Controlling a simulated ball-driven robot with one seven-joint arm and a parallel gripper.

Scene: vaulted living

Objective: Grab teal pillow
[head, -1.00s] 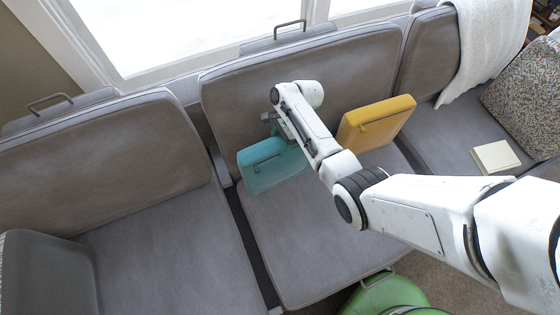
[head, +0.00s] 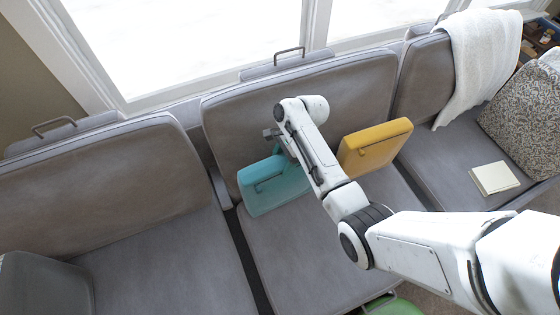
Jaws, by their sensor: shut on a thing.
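The teal pillow (head: 277,194) is a boxy cushion with a handle on its front face. It stands tilted on the middle seat of the grey sofa, near the backrest. My gripper (head: 284,151) is at the pillow's top edge and shut on it. The fingers are partly hidden by my white arm, which also covers the pillow's right edge. I cannot tell whether the pillow's bottom touches the seat.
A yellow pillow (head: 376,147) leans close to the right of my arm. A cream book (head: 494,178), a patterned cushion (head: 522,112) and a white throw (head: 484,62) are at the right. The left seat (head: 160,265) is mostly clear. A green object (head: 396,307) shows at the bottom.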

